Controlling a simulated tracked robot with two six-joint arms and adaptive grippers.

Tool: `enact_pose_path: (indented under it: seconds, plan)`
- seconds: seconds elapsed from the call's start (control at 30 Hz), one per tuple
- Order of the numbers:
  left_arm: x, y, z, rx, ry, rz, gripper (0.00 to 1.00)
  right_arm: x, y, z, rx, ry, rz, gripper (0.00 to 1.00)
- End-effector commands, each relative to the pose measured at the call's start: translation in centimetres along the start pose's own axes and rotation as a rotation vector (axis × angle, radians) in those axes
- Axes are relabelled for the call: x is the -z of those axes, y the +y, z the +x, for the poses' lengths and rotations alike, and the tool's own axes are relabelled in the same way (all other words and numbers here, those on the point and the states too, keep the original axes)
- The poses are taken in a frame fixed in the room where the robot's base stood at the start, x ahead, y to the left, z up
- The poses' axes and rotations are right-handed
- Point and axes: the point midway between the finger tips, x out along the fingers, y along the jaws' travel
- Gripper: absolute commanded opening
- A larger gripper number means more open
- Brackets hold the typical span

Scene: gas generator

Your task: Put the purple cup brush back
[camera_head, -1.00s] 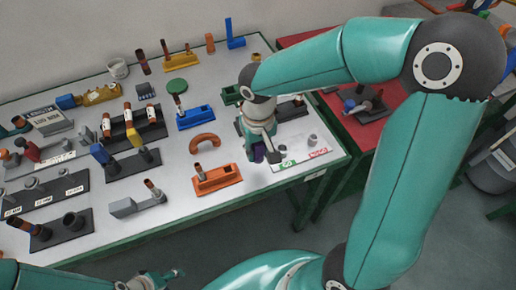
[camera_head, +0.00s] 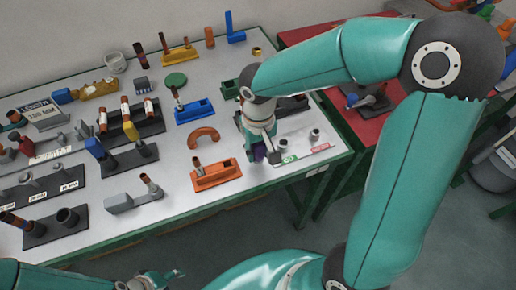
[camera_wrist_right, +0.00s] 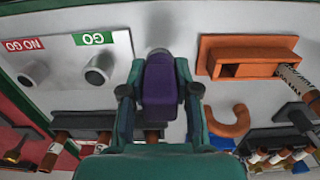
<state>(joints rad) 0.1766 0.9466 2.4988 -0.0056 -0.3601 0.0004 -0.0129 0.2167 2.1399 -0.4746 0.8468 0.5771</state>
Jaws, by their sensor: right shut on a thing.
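The purple cup brush (camera_wrist_right: 160,88) is between the two fingers of my right gripper (camera_wrist_right: 160,98) in the right wrist view. A grey rounded end shows just beyond its purple part; I cannot tell whether it belongs to the brush. In the head view my right gripper (camera_head: 262,148) points down over the table's front right part, with a bit of purple at its fingertips. Whether the brush touches the table is unclear. My left gripper (camera_head: 158,278) is at the bottom left, off the table's front edge, too small to read its jaws.
The GO / NO GO gauge plate with grey cylinders (camera_wrist_right: 97,68) lies beside the gripper. An orange block (camera_head: 217,176) stands on the other side, near an orange arch (camera_head: 204,136). Several stands and blocks fill the table's left. A red table (camera_head: 372,128) is at the right.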

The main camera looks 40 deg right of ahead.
Motion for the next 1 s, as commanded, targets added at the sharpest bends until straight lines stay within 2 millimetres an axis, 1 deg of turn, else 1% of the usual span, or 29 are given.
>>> enact_pose_path:
  seconds: [0.03, 0.87, 0.9, 0.97, 1.0]
  plan:
    - [0.0, -0.1, 0.3, 0.000, 0.000, 0.000, 0.57, 0.0, 0.0, 0.3, 0.000, 0.000, 0.000, 0.06]
    - [0.0, -0.9, 2.4, 0.000, 0.000, 0.000, 0.57, 0.0, 0.0, 2.8, 0.000, 0.000, 0.000, 0.06]
    - [0.0, -0.8, 2.3, 0.000, 0.000, 0.000, 0.57, 0.0, 0.0, 2.6, 0.000, 0.000, 0.000, 0.36]
    - [0.0, -0.8, 2.2, 0.000, 0.000, 0.000, 0.57, 0.0, 0.0, 2.6, 0.000, 0.000, 0.000, 0.46]
    - [0.0, -0.8, 2.2, 0.000, 0.000, 0.000, 0.57, 0.0, 0.0, 2.6, 0.000, 0.000, 0.000, 0.52]
